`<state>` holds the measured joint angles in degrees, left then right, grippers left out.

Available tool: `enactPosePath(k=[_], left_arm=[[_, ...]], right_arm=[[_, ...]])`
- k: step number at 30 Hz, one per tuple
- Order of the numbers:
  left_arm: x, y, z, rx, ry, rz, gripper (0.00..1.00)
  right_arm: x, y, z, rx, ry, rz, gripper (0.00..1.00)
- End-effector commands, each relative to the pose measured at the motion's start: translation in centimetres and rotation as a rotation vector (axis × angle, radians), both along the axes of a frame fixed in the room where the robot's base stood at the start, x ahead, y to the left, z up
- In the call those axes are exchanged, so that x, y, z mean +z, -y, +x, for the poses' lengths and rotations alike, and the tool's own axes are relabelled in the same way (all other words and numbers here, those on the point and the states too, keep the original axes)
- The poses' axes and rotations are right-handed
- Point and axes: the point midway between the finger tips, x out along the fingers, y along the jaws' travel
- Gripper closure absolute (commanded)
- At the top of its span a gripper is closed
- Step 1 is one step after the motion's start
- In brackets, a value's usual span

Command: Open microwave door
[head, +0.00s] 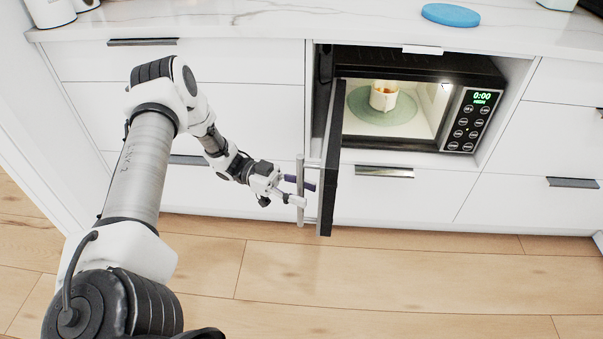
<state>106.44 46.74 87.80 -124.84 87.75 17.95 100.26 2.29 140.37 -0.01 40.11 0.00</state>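The black microwave (415,68) sits in a cabinet niche under the counter. Its door (331,165) stands swung out on the left side, seen nearly edge-on, and the lit interior shows. A vertical silver handle (300,165) is on the door's outer face. My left gripper (304,192) is at the handle's middle, with its fingers apart, one dark finger behind the bar and one pale finger in front. I cannot tell whether either finger touches the bar. My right gripper is not in view.
A cream-coloured cup (384,96) stands on the glass turntable (398,114) inside. White drawers with metal pulls surround the niche. A blue round lid (450,15) and white canisters (50,12) are on the marble counter. The wooden floor in front is clear.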

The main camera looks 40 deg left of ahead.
Motion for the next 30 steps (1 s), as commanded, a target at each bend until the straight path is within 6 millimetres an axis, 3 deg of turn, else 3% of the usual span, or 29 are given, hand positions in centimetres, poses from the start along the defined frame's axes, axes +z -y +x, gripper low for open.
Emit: enactPosePath(k=[8,21,30], left_arm=[[0.0,-1.0,-0.2,0.002,0.002,0.001,0.57],[-0.1,-10.7,-2.3,0.002,-0.001,0.003,0.57],[0.0,-11.8,-2.6,0.0,0.0,0.0,0.57]], right_arm=[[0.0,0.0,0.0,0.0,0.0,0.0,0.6],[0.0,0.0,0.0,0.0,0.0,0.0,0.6],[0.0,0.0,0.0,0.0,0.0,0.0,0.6]])
